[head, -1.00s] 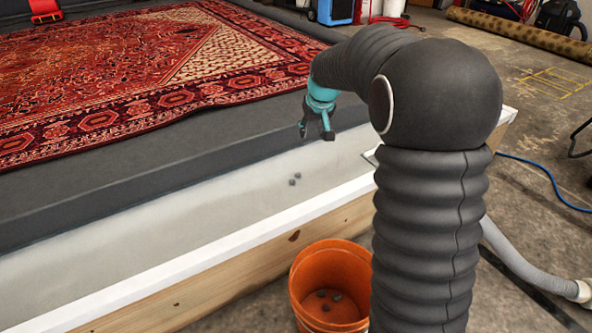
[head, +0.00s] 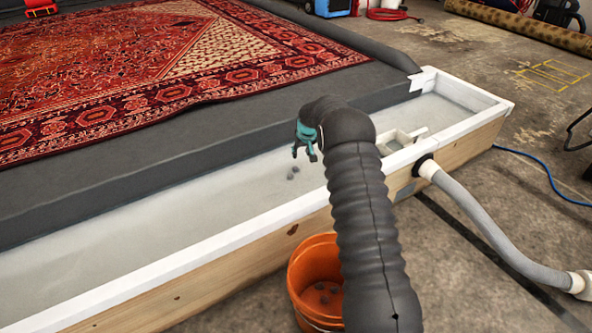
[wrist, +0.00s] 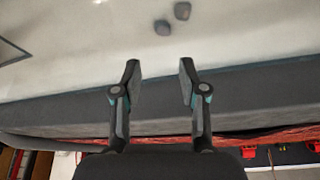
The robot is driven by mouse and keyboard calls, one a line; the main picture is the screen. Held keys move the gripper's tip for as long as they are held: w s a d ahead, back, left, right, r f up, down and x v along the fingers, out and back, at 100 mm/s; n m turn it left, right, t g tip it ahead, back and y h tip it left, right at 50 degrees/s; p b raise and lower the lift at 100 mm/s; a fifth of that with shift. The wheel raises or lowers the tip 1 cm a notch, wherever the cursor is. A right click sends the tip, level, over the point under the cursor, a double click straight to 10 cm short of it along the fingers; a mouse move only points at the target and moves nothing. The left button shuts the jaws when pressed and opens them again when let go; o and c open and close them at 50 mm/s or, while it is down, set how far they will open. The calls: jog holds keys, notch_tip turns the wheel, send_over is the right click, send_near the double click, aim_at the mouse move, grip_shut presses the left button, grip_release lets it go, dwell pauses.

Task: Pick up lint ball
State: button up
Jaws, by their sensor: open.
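Two small grey lint balls lie close together on the pale trough floor. In the head view one lint ball (head: 295,169) is just right of and above the other lint ball (head: 290,176). In the wrist view they show as a larger lump (wrist: 182,10) and a second lump (wrist: 162,27), both beyond the fingertips. My gripper (head: 305,155) is above the trough, a little up from the lint balls in the picture and apart from them. In the wrist view its two fingers (wrist: 159,68) are spread with nothing between them.
The white-rimmed trough (head: 180,262) runs along the dark padded ledge (head: 130,190) with a red patterned rug (head: 130,90) behind. An orange bucket (head: 312,260) holding several grey lumps stands in front. A white fitting (head: 403,140) and grey hose (head: 480,220) are to the right.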

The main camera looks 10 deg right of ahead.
aim_at(296, 168)
jog(key=x, duration=0.6)
jog(key=b+x, duration=0.1)
jog(key=x, duration=0.5)
jog(key=shift+w+a+f+b, duration=0.15)
jog(key=shift+a+f+b, duration=0.1)
jog(key=shift+f+b, duration=0.05)
jog(key=c, duration=0.4)
jog(key=shift+c, duration=0.2)
